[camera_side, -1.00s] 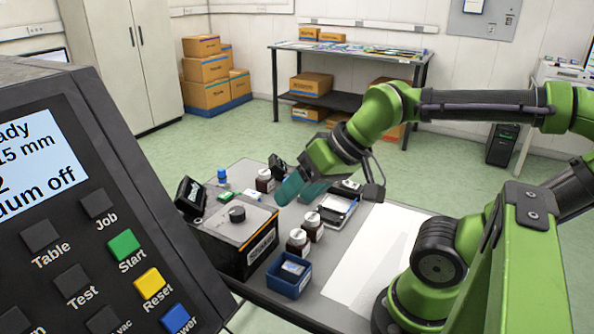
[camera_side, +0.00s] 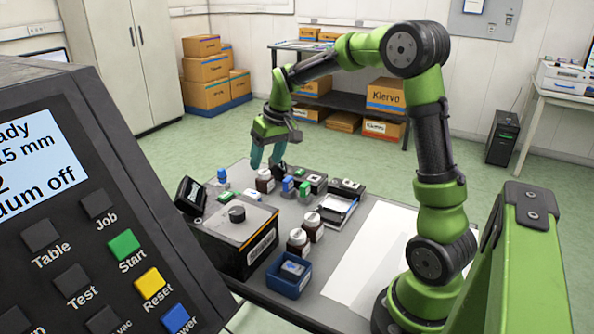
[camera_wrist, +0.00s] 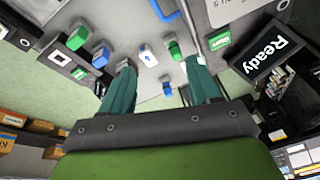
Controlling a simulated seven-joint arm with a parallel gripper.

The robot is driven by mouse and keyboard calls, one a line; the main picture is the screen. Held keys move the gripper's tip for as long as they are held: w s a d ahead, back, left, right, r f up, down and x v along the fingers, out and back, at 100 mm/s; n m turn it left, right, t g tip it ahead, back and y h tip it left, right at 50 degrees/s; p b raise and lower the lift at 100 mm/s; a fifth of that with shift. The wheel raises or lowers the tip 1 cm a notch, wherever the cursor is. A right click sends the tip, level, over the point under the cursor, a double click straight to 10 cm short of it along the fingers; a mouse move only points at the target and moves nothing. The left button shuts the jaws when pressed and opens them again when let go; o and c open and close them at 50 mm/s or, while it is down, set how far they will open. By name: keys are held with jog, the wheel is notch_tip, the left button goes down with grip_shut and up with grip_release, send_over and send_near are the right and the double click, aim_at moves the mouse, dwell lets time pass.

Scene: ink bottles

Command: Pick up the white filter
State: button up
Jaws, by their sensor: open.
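In the wrist view, a small white filter (camera_wrist: 148,56) with a blue mark on it lies on the grey table, ahead of my gripper (camera_wrist: 158,64) and between the lines of its two teal fingers. The fingers are apart and nothing is held between them. In the side view, my gripper (camera_side: 268,160) points down above the far end of the table. I cannot single out the filter for sure among the small pieces there.
In the wrist view, a green piece (camera_wrist: 175,50) lies right of the filter and a blue-and-white piece (camera_wrist: 100,57) left of it. Dark bottles (camera_side: 298,241), a black box with a knob (camera_side: 236,235) and a blue tray (camera_side: 280,284) stand nearer. White sheets (camera_side: 372,255) cover the right side.

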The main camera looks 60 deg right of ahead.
jog(key=w+d+f+n, duration=0.2)
jog(key=w+d+f, duration=0.1)
jog(key=w+d, duration=0.15)
jog(key=n, duration=0.2)
send_over(252, 193)
jog(key=s, duration=0.2)
jog(key=f, duration=0.9)
jog(key=shift+w+d, duration=0.2)
jog(key=shift+d, duration=0.1)
jog(key=shift+x, duration=2.7)
jog(key=shift+s+a, duration=0.1)
jog(key=shift+a, duration=0.05)
jog(key=c, duration=1.1)
jog(key=shift+c, duration=0.2)
